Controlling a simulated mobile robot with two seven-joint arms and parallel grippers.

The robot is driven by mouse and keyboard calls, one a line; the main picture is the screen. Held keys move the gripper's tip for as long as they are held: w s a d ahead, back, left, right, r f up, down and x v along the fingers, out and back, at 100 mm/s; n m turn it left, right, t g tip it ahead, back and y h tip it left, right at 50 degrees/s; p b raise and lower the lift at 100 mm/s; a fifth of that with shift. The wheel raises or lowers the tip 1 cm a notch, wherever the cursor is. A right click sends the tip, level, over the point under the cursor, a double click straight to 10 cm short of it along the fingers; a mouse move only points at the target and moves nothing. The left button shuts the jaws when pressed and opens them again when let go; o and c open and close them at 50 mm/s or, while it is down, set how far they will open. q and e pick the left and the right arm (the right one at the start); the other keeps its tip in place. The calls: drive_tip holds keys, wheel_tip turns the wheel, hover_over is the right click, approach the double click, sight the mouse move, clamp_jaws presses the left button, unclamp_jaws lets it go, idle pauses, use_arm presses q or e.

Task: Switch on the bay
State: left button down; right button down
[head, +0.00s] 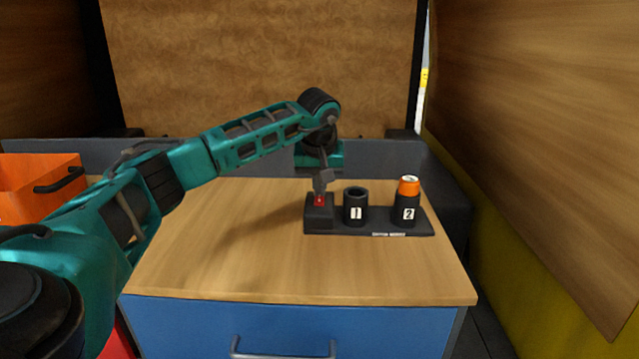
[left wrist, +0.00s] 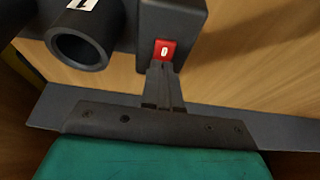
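The bay is a dark base (head: 376,228) on the wooden table, with a red switch (head: 319,200) on the block at its left end. The switch, marked 0, also shows in the left wrist view (left wrist: 165,49). Beside it stand an empty black holder labelled 1 (head: 355,207) and a holder labelled 2 (head: 405,211) with an orange-topped item (head: 409,186) in it. My left gripper (head: 321,189) points down at the switch, its fingers together and empty. The fingertips (left wrist: 162,68) are at the switch's near edge; I cannot tell whether they touch it. My right gripper is out of view.
The wooden tabletop (head: 210,255) is clear left of and in front of the bay. An orange bin (head: 35,180) with a dark handle stands at the far left. A grey upstand (head: 250,165) runs behind the table. A wooden panel (head: 540,120) closes off the right.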

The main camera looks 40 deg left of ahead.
sight(320, 204)
use_arm(q)
drive_tip(key=shift+s+d+f, duration=0.2)
drive_tip(key=shift+s+d, duration=0.25)
drive_tip(key=shift+s, duration=0.1)
drive_tip(key=shift+r, duration=0.1)
drive_tip(key=shift+r+p, duration=0.55)
drive_tip(key=shift+p, duration=0.25)
drive_tip(key=p+v, duration=0.2)
drive_tip(key=shift+w+r, duration=0.1)
drive_tip(key=shift+r, duration=0.25)
drive_tip(key=v, duration=1)
drive_tip(key=shift+r, duration=0.1)
